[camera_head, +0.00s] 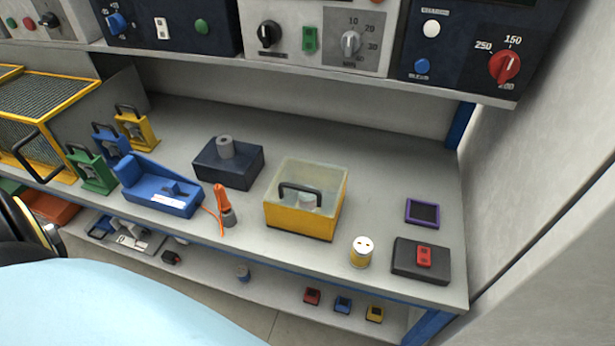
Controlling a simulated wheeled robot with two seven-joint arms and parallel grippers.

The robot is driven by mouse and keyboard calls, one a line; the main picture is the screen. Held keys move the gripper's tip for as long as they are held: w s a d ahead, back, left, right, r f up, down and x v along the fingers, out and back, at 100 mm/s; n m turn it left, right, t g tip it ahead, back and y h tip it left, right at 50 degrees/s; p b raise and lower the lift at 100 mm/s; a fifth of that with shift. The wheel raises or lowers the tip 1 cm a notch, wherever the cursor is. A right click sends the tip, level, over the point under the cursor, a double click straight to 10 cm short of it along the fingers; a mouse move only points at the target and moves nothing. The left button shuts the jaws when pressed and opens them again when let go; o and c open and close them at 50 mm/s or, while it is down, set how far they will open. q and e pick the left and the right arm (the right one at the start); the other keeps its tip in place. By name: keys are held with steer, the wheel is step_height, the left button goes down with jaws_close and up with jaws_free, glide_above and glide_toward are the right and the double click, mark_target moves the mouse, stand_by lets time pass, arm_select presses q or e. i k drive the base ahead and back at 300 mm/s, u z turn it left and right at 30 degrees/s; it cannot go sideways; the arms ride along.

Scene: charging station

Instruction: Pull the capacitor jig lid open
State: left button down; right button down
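The capacitor jig appears to be the yellow box (286,222) in the middle of the bench. Its see-through lid (318,172) is down over the box, with a dark handle (300,188) on the near side. A pale cylinder shows through the lid, partly hidden by the handle. Neither of my grippers is in view, and nothing touches the lid or handle.
A blue device (165,190) and an orange-handled tool (222,205) stand left of the box. A dark block with a grey cylinder (228,165) is behind left. A cream cylinder (361,252) and a black box with a red switch (420,265) stand right. Control panels overhang behind.

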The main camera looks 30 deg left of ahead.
mark_target(282, 186)
steer(key=u, duration=1.05)
steer(key=k, duration=1.3)
steer(key=u, duration=0.7)
steer(key=i, duration=0.55)
steer(key=z, duration=0.2)
